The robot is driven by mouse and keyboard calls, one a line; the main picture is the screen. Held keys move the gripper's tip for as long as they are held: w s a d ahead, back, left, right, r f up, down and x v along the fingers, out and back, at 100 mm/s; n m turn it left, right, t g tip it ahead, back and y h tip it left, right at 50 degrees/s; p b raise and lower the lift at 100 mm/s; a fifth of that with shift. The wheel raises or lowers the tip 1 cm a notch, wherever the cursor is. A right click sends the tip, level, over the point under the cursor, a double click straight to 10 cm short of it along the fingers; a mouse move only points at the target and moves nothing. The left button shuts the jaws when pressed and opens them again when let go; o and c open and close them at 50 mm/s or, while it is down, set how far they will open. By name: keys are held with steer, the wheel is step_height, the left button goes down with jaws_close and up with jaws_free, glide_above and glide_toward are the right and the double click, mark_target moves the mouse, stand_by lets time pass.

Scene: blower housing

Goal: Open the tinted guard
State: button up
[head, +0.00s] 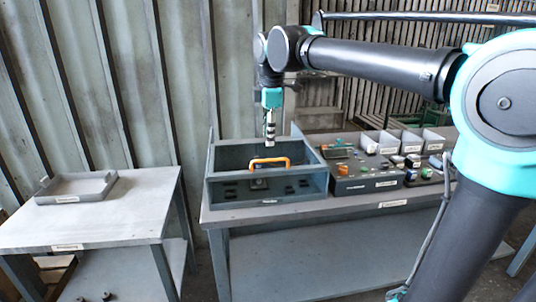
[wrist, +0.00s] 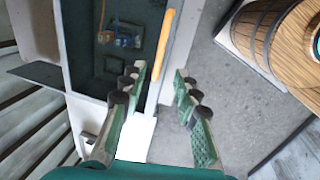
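The grey housing (head: 214,163) stands on the workbench in the head view. A dark see-through panel, which looks like the tinted guard (head: 240,191), covers its front, with small dark parts showing behind it. An orange handle (head: 270,163) sits at the panel's upper edge. My gripper (head: 269,140) points down just above and behind the handle in that view. In the wrist view my gripper (wrist: 158,78) is open and empty, with its pads apart. The handle, there an orange bar (wrist: 166,35), lies beyond the gap between the fingertips. Whether they touch it is unclear.
Right of the housing stand a dark control box (head: 368,184), several small parts and grey bins (head: 410,140). A separate table (head: 110,215) at left holds a shallow grey tray (head: 77,188). A wooden barrel (wrist: 265,38) shows in the wrist view. Floor in front is clear.

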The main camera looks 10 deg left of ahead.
mark_target(268, 160)
steer(key=f, duration=0.2)
steer(key=w+f, duration=0.1)
steer(key=f, duration=0.4)
steer(key=shift+w+a+f, duration=0.2)
steer(key=shift+a+f, duration=0.05)
jaws_close()
